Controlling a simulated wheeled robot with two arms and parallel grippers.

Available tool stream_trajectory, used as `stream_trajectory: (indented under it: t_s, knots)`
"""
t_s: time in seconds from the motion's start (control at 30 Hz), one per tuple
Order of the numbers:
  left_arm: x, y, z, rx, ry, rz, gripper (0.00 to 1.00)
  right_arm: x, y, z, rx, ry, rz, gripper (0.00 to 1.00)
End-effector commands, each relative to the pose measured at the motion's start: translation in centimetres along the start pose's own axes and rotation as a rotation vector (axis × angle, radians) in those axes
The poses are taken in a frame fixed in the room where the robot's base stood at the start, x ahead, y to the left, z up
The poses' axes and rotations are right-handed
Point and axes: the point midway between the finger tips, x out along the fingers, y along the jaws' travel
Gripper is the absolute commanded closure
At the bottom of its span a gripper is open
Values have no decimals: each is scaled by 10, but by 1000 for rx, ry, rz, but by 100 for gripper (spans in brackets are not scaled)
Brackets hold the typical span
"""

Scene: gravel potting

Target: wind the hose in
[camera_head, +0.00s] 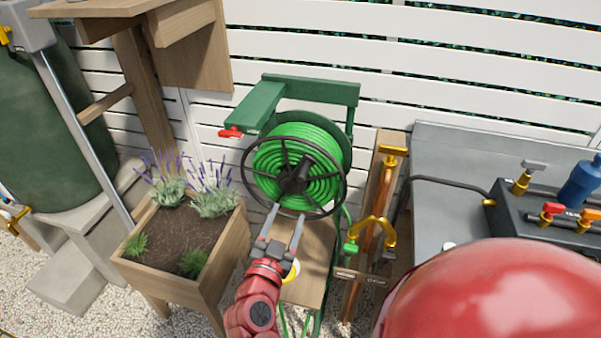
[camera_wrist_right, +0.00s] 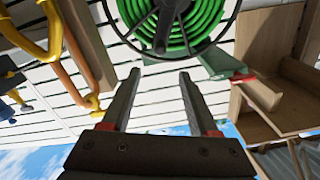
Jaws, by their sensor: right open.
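The hose reel (camera_head: 297,175) stands in the middle of the head view, with bright green hose (camera_head: 318,150) coiled on its drum behind a black spoked wheel (camera_head: 246,182). A green hose end hangs at its right side near a brass tap (camera_head: 376,232). My right gripper (camera_head: 284,220) is open and empty at the lower rim of the wheel; I cannot tell whether it touches. In the right wrist view the open fingers (camera_wrist_right: 158,80) point at the wheel (camera_wrist_right: 160,45) and the coiled hose (camera_wrist_right: 195,20). My left gripper is not in view.
A wooden planter (camera_head: 200,262) with lavender stands left of the reel. A red-handled lever (camera_head: 231,133) sticks out at the reel frame's left. A wooden post (camera_head: 386,180) and a grey bench (camera_head: 440,170) with valves stand at the right. A slatted white fence closes the back.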

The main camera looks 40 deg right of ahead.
Motion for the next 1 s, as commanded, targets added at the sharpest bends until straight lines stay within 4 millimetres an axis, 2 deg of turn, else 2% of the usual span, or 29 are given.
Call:
stream_trajectory:
  t_s: [0.4,0.6,0.8,1.0]
  knots:
    - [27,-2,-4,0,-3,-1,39,94,1,-4,0,0,7,39]
    - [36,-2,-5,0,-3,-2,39,131,0,-4,0,2,3,39]
    - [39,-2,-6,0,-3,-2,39,148,-1,-1,-2,1,-2,39]
    - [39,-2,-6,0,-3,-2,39,151,-1,0,-1,0,-3,39]
